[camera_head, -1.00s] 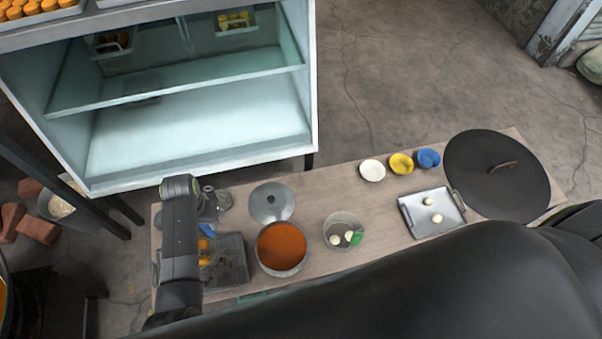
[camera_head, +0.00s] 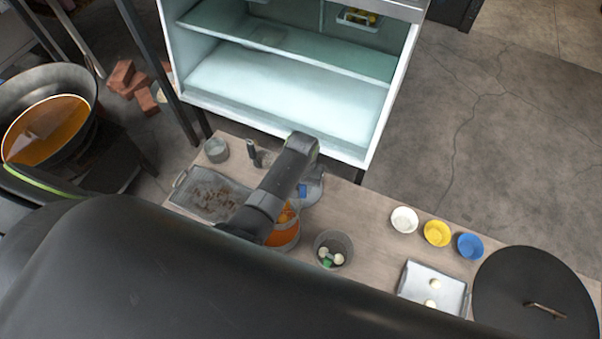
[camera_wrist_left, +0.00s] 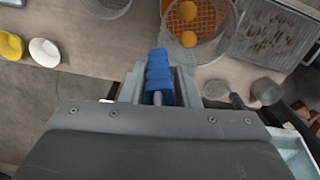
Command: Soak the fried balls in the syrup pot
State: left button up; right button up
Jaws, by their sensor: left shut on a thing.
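My left gripper (camera_wrist_left: 160,88) is shut on a blue handle (camera_wrist_left: 157,72), which also shows in the head view (camera_head: 302,190). A wire mesh strainer (camera_wrist_left: 208,18) lies over the orange syrup in the wrist view, holding two orange fried balls (camera_wrist_left: 188,38). I cannot tell whether the balls touch the syrup. The pot of syrup (camera_head: 284,240) stands on the table in the head view, partly hidden by my left arm. Fried balls (camera_head: 287,213) show at its far side. The grey tray (camera_head: 200,181) left of it holds only dark crumbs. My right gripper is out of view.
A bowl (camera_head: 346,241) with white balls and a green thing stands right of the pot. White, yellow and blue bowls (camera_head: 471,246), a tray (camera_head: 451,300) and a large black lid (camera_head: 515,279) are further right. A wok (camera_head: 79,80) of orange liquid stands left.

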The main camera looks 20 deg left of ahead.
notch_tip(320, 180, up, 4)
jog(key=p, duration=0.3)
pick_arm(q)
notch_tip(320, 180, down, 12)
jog(key=a+n+b, duration=0.2)
jog(key=n+b, duration=0.3)
jog(key=b, duration=0.6)
jog(key=shift+w+a+f, duration=0.15)
jog(key=shift+a+f, duration=0.05)
jog(key=shift+a, duration=0.15)
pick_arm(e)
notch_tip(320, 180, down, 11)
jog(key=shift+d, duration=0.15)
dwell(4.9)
